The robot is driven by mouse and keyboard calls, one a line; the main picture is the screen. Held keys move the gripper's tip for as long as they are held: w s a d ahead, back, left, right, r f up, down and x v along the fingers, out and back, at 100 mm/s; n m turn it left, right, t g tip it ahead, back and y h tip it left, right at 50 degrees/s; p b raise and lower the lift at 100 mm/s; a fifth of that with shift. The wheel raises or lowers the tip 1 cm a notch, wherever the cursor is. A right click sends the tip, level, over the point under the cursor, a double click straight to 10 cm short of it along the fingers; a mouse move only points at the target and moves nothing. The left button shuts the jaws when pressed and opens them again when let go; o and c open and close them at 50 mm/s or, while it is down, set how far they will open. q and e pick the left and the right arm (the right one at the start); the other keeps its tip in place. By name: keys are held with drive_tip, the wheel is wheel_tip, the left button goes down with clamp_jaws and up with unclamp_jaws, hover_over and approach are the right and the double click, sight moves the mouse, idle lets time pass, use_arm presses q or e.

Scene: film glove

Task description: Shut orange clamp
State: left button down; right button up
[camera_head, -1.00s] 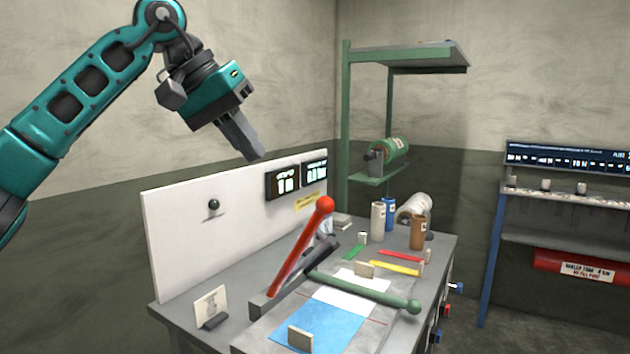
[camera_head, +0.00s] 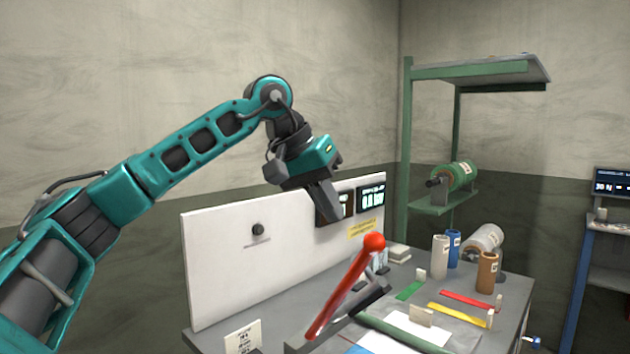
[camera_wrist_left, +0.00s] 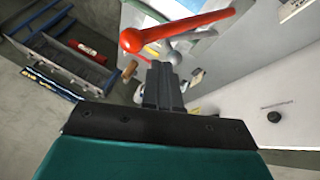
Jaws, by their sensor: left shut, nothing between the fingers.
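A red-orange clamp lever (camera_head: 342,288) with a ball knob stands raised and tilted on the bench, its foot at a dark grey clamp base. No other orange clamp shows, so I take this as the clamp. The lever also shows at the top of the left wrist view (camera_wrist_left: 185,30), with its knob close to my fingertips. My left gripper (camera_head: 328,214) is shut and empty, pointing down, up and left of the knob and apart from it in the head view. The left wrist view shows its fingers (camera_wrist_left: 162,82) together. My right gripper is not in view.
A white upright panel (camera_head: 225,260) with a black knob and displays stands behind the lever. A green bar (camera_head: 400,331) lies beside the lever's base. Bottles, including a blue one (camera_head: 453,248), and a green shelf frame (camera_head: 404,150) stand to the right. Space above the bench is open.

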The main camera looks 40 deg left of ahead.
sight(364, 241)
use_arm(q)
drive_tip(key=d+f, duration=0.1)
drive_tip(key=w+d+f, duration=0.1)
drive_tip(key=d, duration=0.1)
drive_tip(key=shift+w+d+f, duration=0.2)
drive_tip(key=shift+f, duration=0.05)
drive_tip(key=shift+d, duration=0.1)
